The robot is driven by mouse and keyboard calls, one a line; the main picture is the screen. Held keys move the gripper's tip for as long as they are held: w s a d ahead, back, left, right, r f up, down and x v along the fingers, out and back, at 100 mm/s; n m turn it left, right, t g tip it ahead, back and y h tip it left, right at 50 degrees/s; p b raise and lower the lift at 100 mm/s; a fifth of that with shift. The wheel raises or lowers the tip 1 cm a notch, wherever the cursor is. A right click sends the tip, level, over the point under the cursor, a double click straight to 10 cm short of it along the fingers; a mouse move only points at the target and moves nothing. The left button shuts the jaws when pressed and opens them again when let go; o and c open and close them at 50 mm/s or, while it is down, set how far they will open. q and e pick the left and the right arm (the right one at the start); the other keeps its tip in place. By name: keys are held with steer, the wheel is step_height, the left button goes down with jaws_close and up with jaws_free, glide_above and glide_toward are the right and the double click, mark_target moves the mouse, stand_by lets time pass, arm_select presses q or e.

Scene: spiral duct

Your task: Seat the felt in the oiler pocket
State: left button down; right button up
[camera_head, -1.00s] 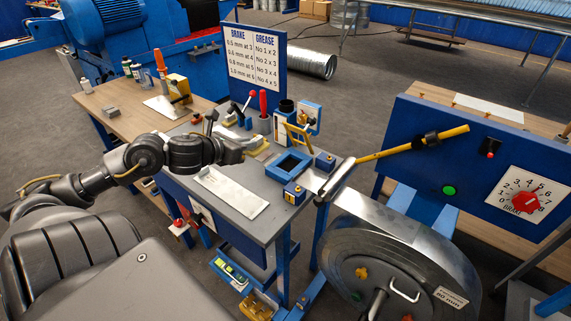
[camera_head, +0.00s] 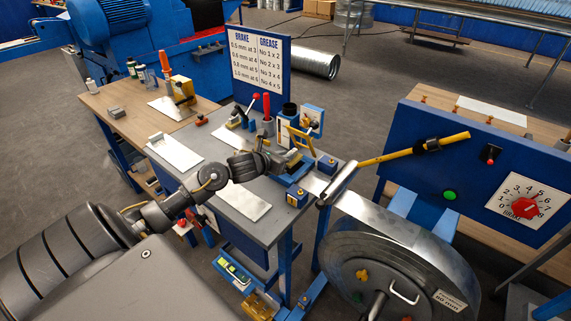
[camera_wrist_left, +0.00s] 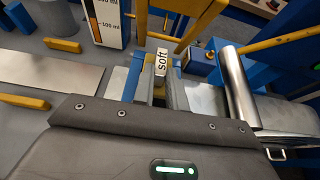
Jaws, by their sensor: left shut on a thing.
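My left gripper (camera_head: 288,162) is over the blue square oiler frame (camera_head: 294,178) at the right end of the grey bench. In the left wrist view the gripper (camera_wrist_left: 161,88) is shut on a small pale felt (camera_wrist_left: 161,64) marked "soft". The blue frame (camera_wrist_left: 136,82) shows around the fingers. The fingers and wrist hide much of the pocket, and I cannot tell whether the felt touches its bottom. The felt is too small to make out clearly in the head view. My right gripper is not in view.
A yellow bracket (camera_head: 301,139) stands just behind the frame. Blue blocks (camera_head: 296,196) flank it. A steel roller (camera_head: 337,185) lies to its right. A pale plate (camera_head: 243,201) lies on the bench in front, and another (camera_head: 175,151) at the left.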

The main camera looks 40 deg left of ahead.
arm_select(q)
steer(key=f, duration=0.1)
steer(key=f+p, duration=0.1)
steer(key=f, duration=0.1)
steer(key=shift+w+d+f, duration=0.1)
steer(key=shift+w, duration=0.1)
steer(key=shift+f, duration=0.15)
steer(key=shift+f, duration=0.1)
steer(key=shift+f, duration=0.15)
steer(key=c, duration=1.4)
jaws_free()
steer(key=shift+c, duration=0.2)
steer(key=shift+r, duration=0.2)
steer(key=shift+s, duration=0.25)
steer(key=b+v, duration=0.1)
steer(key=v, duration=1)
steer(key=shift+s+r+b, duration=0.25)
steer(key=shift+r+b, duration=0.05)
steer(key=shift+b, duration=0.1)
